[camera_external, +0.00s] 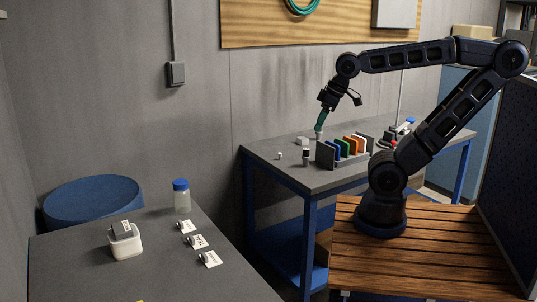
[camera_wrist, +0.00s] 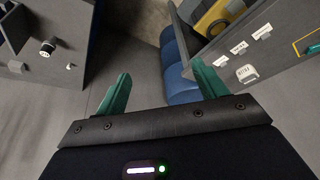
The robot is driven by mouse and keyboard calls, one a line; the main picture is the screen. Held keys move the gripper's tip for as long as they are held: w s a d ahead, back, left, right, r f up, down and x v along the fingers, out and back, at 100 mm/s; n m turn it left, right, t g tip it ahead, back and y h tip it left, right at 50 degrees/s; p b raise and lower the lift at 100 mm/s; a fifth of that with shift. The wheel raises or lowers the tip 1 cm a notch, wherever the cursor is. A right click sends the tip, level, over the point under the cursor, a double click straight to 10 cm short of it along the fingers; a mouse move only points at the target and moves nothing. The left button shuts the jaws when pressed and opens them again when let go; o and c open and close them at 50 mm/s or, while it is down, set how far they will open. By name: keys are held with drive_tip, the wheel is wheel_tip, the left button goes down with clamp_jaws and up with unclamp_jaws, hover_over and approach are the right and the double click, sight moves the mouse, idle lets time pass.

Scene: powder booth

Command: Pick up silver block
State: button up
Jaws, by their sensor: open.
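My gripper (camera_external: 319,129) is open and empty, pointing down above the back workbench. Its two green fingers are spread apart in the wrist view (camera_wrist: 161,92), with nothing between them. Several small grey metallic pieces, one of them (camera_external: 190,240), sit by white label cards on the front-left table, far from my gripper. A grey block (camera_external: 121,229) with a white label lies on a white tub (camera_external: 125,243) on that table. I cannot tell for sure which piece is the silver block.
The back workbench (camera_external: 262,147) holds a rack of coloured plates (camera_external: 345,148), a small dark-and-white cylinder (camera_external: 306,156) and small pale pieces (camera_external: 279,155). A blue-capped jar (camera_external: 181,196) stands on the front table. A blue drum (camera_external: 92,200) stands behind it.

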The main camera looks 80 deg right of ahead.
drive_tip(key=w+d+r+m+h, duration=0.1)
drive_tip(key=w+d+r+m, duration=0.15)
drive_tip(key=w+d, duration=1.25)
drive_tip(key=w+d+f+m+h, duration=0.1)
drive_tip(key=w+d+f, duration=0.25)
drive_tip(key=d, duration=0.55)
drive_tip(key=w+d+f+m, duration=0.2)
drive_tip(key=w+d, duration=0.3)
drive_tip(key=d, duration=0.3)
drive_tip(key=m+g+h, duration=0.1)
drive_tip(key=m+g, duration=0.1)
drive_tip(key=m, duration=0.3)
approach(303, 138)
drive_tip(key=shift+n, duration=0.25)
drive_tip(key=x, duration=0.5)
drive_tip(key=shift+w, duration=0.3)
drive_tip(key=shift+s+x, duration=0.2)
drive_tip(key=shift+x, duration=2.35)
drive_tip(key=shift+h, duration=0.3)
drive_tip(key=shift+c, duration=0.2)
